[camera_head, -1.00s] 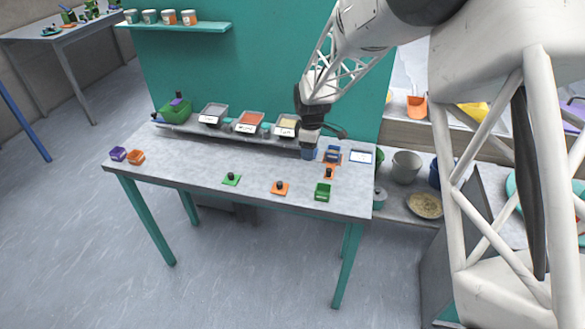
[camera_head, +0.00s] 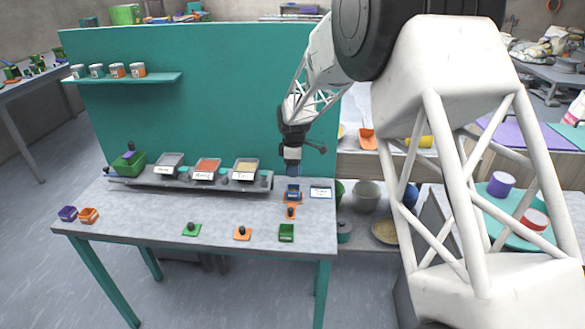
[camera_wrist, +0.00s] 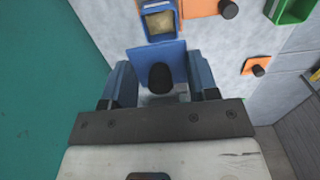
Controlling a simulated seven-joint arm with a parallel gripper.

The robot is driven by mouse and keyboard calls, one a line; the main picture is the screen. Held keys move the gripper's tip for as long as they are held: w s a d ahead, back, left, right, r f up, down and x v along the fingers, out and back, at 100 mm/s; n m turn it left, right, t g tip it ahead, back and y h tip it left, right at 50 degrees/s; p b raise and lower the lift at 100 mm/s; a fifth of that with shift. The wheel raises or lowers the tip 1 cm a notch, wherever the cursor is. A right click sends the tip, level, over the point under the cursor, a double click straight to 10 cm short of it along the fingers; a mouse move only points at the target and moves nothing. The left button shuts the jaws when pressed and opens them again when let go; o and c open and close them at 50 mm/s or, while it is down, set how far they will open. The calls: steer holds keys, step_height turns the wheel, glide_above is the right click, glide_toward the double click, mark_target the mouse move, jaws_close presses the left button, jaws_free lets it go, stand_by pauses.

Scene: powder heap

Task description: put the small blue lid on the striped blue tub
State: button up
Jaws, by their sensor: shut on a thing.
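My gripper (camera_head: 292,170) is shut on the small blue lid (camera_wrist: 173,52), which has a black knob and sits between the blue fingers in the wrist view. The striped blue tub (camera_head: 292,192) stands on the tabletop near its right end, below the gripper. In the wrist view the tub (camera_wrist: 146,33) is open, with pale powder inside, just beyond the lid's far edge. The lid is above the tub; whether they are lined up I cannot tell. In the head view the lid is hard to make out against the gripper.
An orange lid (camera_head: 291,212) lies in front of the tub, and a white card (camera_head: 320,192) lies to its right. A raised shelf with powder trays (camera_head: 205,169) is to the left.

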steer(key=shift+f, duration=0.1)
steer(key=shift+f, duration=3.1)
steer(key=shift+f, duration=0.5)
steer(key=o, duration=1.3)
steer(key=shift+r, duration=3.45)
